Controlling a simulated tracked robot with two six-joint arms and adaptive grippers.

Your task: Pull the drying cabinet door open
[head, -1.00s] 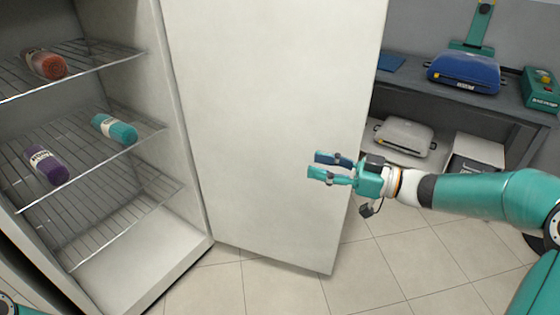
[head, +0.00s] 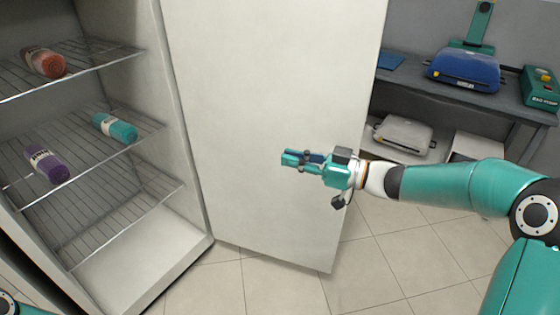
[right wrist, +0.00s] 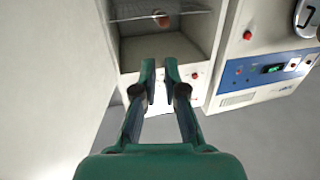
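The drying cabinet (head: 185,232) stands at the left with its inside in view. Its pale door (head: 265,110) stands swung open, hinged beside the cabinet, its free edge to the right. My right gripper (head: 284,158) is in front of the door's lower half, pointing left; I cannot tell whether it touches the panel. The right wrist view shows its two fingers (right wrist: 160,68) close together with a narrow empty gap, and the door's pale face (right wrist: 45,80) along the left. The handle is not visible. My left gripper is out of view.
Right of the door, a dark bench (head: 415,82) carries a blue case (head: 463,72) and a green box (head: 541,88). The tiled floor (head: 385,265) in front is clear.

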